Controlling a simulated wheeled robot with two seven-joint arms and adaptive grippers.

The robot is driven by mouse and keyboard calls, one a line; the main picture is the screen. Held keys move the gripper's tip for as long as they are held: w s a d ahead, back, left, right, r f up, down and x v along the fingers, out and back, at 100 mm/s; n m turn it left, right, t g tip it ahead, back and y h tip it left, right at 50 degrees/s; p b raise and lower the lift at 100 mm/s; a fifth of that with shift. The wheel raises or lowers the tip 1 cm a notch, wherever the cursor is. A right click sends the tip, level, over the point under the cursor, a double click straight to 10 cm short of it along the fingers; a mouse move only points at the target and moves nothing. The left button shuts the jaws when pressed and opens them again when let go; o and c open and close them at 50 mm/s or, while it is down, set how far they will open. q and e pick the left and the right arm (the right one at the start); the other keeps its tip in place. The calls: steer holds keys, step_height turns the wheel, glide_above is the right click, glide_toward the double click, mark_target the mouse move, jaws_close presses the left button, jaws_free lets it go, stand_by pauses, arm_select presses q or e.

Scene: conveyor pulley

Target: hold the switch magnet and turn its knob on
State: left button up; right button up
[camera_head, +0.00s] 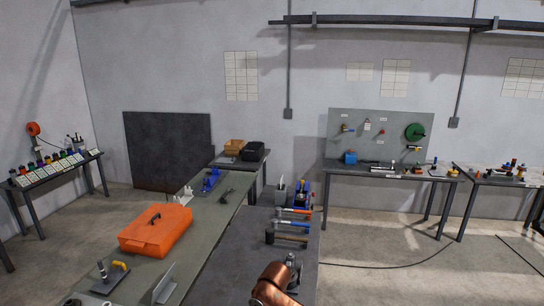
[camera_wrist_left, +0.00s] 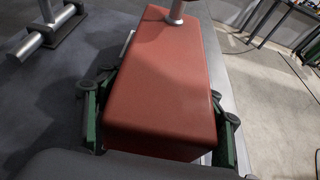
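The switch magnet is a red-brown block (camera_wrist_left: 160,85) in the left wrist view, with a round metal post (camera_wrist_left: 176,12) on its far top. My left gripper (camera_wrist_left: 163,112) has its green and black fingers on both sides of the block. The fingertips are partly hidden by the block, so I cannot tell whether they press on it. In the head view a copper-brown rounded shape (camera_head: 272,287) with grey metal parts (camera_head: 291,264) shows at the bottom edge. I cannot tell whether it is the magnet or part of my arm. My right gripper is not in view.
Hammers (camera_head: 288,238) and a cup (camera_head: 281,192) are on the dark bench (camera_head: 235,262). An orange toolbox (camera_head: 157,232) stands on the green-grey bench to the left. In the left wrist view a metal bar piece (camera_wrist_left: 45,30) lies left of the block, and floor shows at the right.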

arm_select(q)
steer(key=shift+c, duration=0.5)
steer(key=o, duration=0.8)
steer(key=shift+o, duration=0.4)
steer(key=o, duration=0.3)
steer(key=shift+o, duration=0.4)
